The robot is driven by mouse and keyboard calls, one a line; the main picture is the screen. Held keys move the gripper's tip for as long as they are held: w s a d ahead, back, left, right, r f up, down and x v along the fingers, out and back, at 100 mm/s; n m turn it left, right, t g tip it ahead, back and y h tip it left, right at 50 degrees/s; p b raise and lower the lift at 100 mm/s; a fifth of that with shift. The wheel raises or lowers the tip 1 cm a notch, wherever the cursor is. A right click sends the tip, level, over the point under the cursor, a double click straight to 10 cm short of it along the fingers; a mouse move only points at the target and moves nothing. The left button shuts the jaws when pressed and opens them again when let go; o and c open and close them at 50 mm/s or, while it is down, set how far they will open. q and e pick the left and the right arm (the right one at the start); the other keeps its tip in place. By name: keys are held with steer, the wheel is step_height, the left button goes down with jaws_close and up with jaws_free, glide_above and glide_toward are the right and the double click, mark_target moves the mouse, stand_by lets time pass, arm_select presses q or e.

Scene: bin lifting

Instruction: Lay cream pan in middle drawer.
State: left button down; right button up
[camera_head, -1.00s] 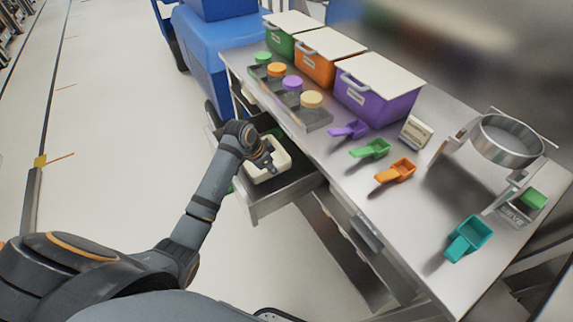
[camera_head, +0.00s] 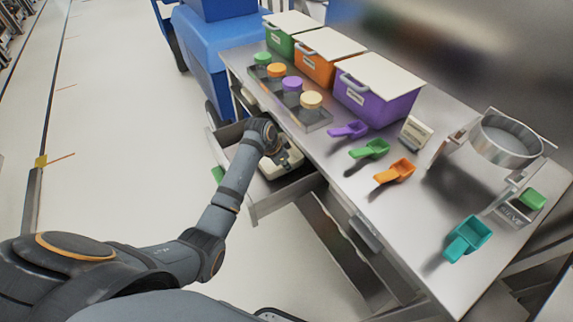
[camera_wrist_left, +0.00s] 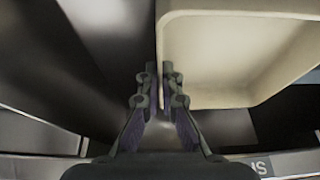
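The cream pan (camera_head: 286,172) is at the right part of an open grey drawer (camera_head: 285,197) under the worktop, in the head view. I cannot tell whether it touches the drawer floor. My left gripper (camera_head: 287,155) is at the pan and covers part of it. In the left wrist view, the fingers (camera_wrist_left: 160,75) sit on either side of the wall of the cream pan (camera_wrist_left: 235,55), nearly together and shut on it. The pan is open side up. My right gripper is not in view.
The worktop (camera_head: 335,165) above holds green, orange and purple lidded bins (camera_head: 376,90), a tray of small jars (camera_head: 318,116), several scoops (camera_head: 394,171) and a sieve on a stand (camera_head: 506,138). A blue container (camera_head: 205,50) stands behind. Floor left of the drawer is clear.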

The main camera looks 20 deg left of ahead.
arm_select(q)
steer(key=shift+f, duration=0.45)
steer(key=c, duration=1.5)
jaws_free()
steer(key=shift+r, duration=0.35)
steer(key=v, duration=1.2)
steer(key=shift+r+p, duration=0.3)
steer(key=shift+p, duration=0.05)
steer(key=shift+s+f, duration=0.1)
